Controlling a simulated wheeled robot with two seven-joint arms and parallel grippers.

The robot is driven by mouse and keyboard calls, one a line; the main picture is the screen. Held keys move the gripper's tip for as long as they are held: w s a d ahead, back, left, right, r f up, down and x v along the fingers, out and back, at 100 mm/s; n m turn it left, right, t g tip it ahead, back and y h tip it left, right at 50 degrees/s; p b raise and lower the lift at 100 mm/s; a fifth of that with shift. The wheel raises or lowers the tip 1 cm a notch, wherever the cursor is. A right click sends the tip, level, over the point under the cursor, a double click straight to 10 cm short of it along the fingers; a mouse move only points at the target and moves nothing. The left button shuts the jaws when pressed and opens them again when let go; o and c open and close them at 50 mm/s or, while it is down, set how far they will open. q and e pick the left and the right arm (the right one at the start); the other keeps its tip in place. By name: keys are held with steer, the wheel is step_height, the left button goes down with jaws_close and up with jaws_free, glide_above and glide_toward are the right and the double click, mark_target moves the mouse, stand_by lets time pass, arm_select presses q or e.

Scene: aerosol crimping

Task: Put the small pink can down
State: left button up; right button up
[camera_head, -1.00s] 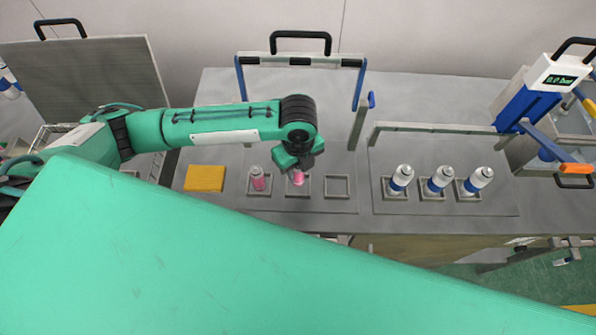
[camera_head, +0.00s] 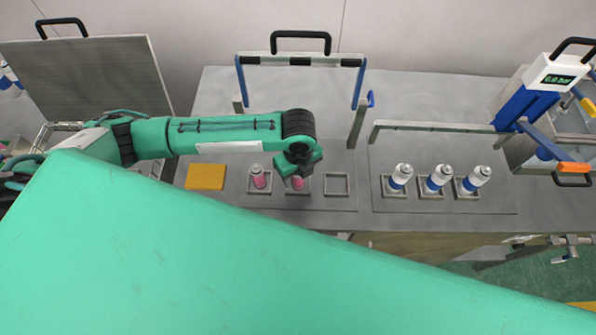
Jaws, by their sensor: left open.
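The small pink can (camera_head: 298,184) stands in the middle square holder of the left mat, partly hidden from above by my left gripper (camera_head: 297,176). My left gripper is open, just above and around the can's top; whether its fingers touch the can is hidden. A second pink can (camera_head: 259,177) with a grey top stands upright in the left square holder. The right square holder (camera_head: 337,194) on this mat is empty. My right gripper is not in view.
A yellow block (camera_head: 205,177) lies left of the holders. Several white-and-blue cans (camera_head: 437,179) stand in holders on the right mat. A frame with a black handle (camera_head: 300,36) stands behind. A blue-and-white gauge device (camera_head: 540,85) is at right.

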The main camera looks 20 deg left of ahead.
arm_select(q)
steer(key=shift+w+r, duration=0.1)
steer(key=shift+r, duration=0.35)
step_height(320, 180, up, 11)
steer(key=b, duration=0.3)
steer(key=shift+f, duration=0.2)
steer(key=shift+r, duration=0.4)
